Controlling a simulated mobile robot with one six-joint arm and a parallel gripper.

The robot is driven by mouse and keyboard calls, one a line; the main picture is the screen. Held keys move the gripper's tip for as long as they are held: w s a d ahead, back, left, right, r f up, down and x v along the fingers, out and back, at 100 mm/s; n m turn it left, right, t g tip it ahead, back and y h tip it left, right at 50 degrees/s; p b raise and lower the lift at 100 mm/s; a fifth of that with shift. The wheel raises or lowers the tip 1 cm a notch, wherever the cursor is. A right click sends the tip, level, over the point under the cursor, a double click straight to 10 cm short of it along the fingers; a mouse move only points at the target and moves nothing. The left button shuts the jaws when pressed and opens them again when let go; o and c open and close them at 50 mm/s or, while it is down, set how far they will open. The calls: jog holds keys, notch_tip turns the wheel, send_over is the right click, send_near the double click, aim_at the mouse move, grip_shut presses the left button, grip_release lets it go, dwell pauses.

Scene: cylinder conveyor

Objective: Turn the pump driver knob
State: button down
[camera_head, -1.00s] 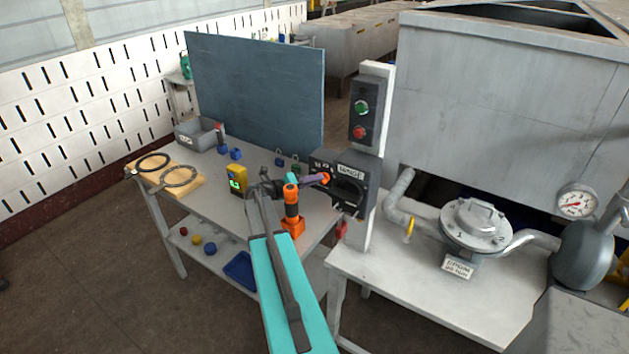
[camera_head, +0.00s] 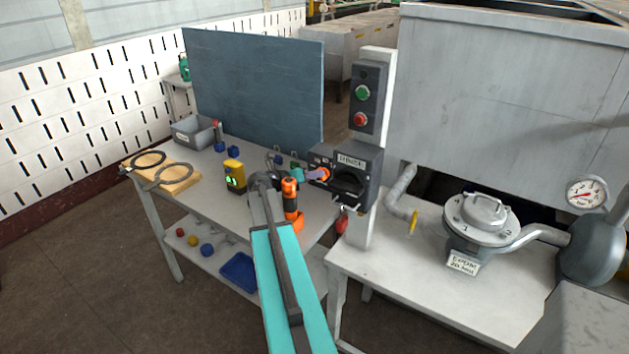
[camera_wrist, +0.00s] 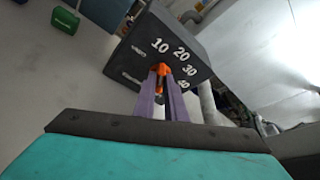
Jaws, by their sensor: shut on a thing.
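An orange knob (camera_wrist: 159,68) sits on that face and also shows in the head view (camera_head: 326,173). My gripper (camera_wrist: 161,78), with purple fingers, is shut on the knob, one finger on each side. In the head view my gripper (camera_head: 314,175) reaches the box from the left. The fingers hide part of the knob, and its exact setting cannot be told.
An orange and black tool (camera_head: 291,200) stands close by my arm. A yellow device (camera_head: 234,176) is further left.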

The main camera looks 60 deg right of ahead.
jog(key=shift+r+m+t, duration=0.1)
jog(key=shift+m+t, duration=0.2)
jog(key=shift+m, duration=0.1)
jog(key=c, duration=1.8)
grip_release()
